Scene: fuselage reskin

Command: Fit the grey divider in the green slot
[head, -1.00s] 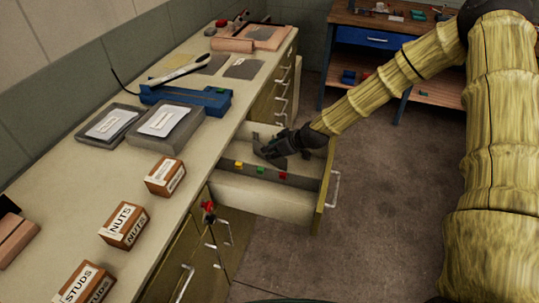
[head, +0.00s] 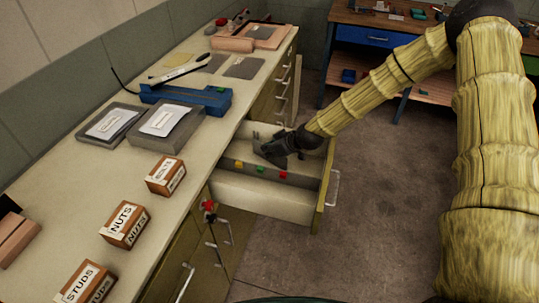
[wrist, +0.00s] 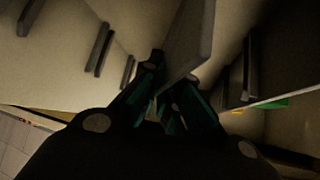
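The open drawer (head: 265,199) has small yellow, green and red marks along its inner partition. The green mark (head: 261,169) lies between the yellow and red ones and also shows at the right in the wrist view (wrist: 276,103). My gripper (head: 272,151) is low inside the far part of the drawer, behind the marks. In the wrist view, my gripper (wrist: 168,84) is shut on the grey divider (wrist: 190,42), a flat panel standing tilted between the fingers. The divider's lower end and the slot beneath it are hidden.
Dark slot ribs (wrist: 99,47) line the drawer wall. The yellow mark (head: 239,164) and red mark (head: 283,175) flank the green one. The worktop (head: 85,190) beside the drawer holds boxes, trays and a blue tool (head: 185,98). Floor right of the drawer is clear.

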